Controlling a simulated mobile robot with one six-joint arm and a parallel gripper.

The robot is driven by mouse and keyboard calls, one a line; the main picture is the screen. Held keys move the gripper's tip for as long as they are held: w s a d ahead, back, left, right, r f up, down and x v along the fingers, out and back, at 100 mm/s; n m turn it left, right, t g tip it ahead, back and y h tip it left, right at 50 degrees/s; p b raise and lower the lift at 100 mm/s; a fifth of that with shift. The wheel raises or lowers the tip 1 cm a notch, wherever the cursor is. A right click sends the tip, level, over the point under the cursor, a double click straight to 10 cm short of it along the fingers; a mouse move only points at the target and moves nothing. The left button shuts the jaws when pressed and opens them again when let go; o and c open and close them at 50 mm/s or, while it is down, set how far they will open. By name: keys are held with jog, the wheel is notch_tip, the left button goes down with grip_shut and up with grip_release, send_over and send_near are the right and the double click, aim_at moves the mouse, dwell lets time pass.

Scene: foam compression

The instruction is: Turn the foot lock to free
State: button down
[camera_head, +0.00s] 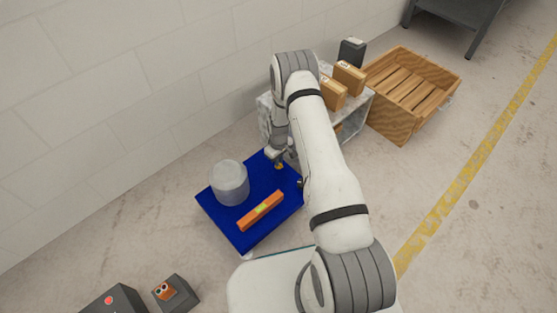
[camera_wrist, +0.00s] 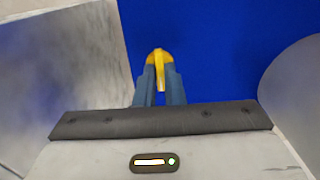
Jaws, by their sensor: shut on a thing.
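A yellow piece, which looks like the foot lock (camera_wrist: 158,56), shows between my fingertips in the wrist view, over the blue surface. My gripper (camera_wrist: 159,72) is shut on it. In the head view my gripper (camera_head: 279,161) points down at the back edge of the blue platform (camera_head: 247,240), with a small yellow spot (camera_head: 279,167) at its tips. The fingers hide part of the lock, and I cannot tell which position it is in.
A grey cylinder (camera_head: 230,183) and an orange spirit level (camera_head: 260,211) rest on the platform. A pale grey shelf unit (camera_head: 360,112) with cardboard boxes (camera_head: 349,77) stands just behind my gripper. A wooden crate (camera_head: 397,123) is to its right. Dark boxes (camera_head: 177,294) lie at the lower left.

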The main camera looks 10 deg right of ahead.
jog(key=shift+a, duration=0.1)
jog(key=c, duration=1.5)
grip_release()
notch_tip(320, 180, up, 8)
jog(key=p, duration=0.3)
jog(key=shift+f, duration=0.1)
